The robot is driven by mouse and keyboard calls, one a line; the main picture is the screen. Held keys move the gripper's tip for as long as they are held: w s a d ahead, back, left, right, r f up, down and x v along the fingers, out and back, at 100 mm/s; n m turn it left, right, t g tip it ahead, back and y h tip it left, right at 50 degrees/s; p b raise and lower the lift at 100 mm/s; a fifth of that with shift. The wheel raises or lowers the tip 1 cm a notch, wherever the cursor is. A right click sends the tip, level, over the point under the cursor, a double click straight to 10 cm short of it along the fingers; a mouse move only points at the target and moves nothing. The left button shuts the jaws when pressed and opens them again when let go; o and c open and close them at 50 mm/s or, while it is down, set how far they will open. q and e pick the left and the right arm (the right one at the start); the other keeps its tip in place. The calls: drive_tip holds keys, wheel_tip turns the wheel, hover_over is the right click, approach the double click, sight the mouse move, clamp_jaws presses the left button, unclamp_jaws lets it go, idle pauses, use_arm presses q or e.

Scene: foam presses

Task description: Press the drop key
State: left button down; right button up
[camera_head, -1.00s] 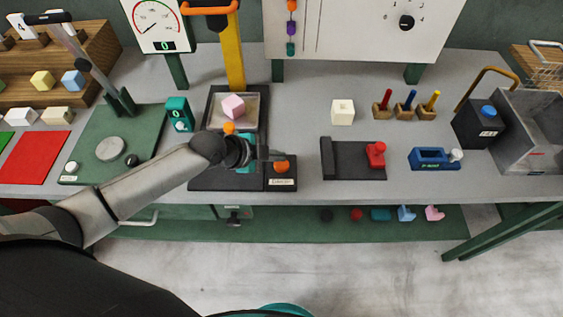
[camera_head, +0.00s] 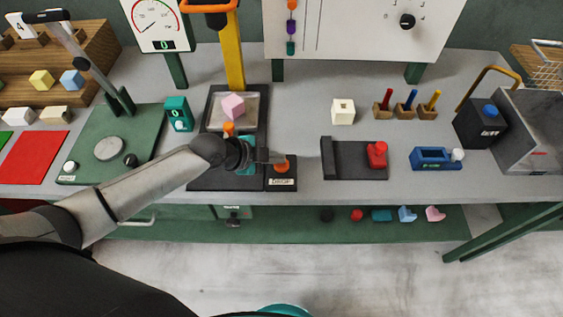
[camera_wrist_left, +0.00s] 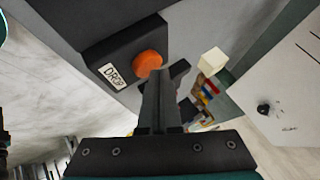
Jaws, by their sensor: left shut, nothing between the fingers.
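The drop key is an orange round button (camera_head: 281,166) on a small black box with a white label (camera_head: 282,182). In the left wrist view the button (camera_wrist_left: 148,63) shows next to a label reading DROP (camera_wrist_left: 112,76). My left gripper (camera_head: 277,157) is shut and empty, its fingertips over the back part of the button in the head view. In the left wrist view the shut fingers (camera_wrist_left: 160,75) point up the picture, just right of the button. Whether they touch it I cannot tell. My right gripper is not in view.
A black press with a pink block (camera_head: 233,105) on its tray stands behind my left gripper. A cream cube (camera_head: 343,111) and a black fixture with a red knob (camera_head: 377,150) are to the right. A green press (camera_head: 108,148) stands left. The bench front is clear.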

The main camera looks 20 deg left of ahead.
sight(277, 165)
use_arm(q)
drive_tip(key=shift+f+b, duration=0.35)
drive_tip(key=shift+f, duration=0.1)
idle(0.6)
drive_tip(key=shift+r+p, duration=0.95)
wheel_tip(277, 165, up, 5)
drive_tip(key=p, duration=0.4)
drive_tip(key=shift+r+p, duration=0.1)
drive_tip(key=shift+p, duration=0.25)
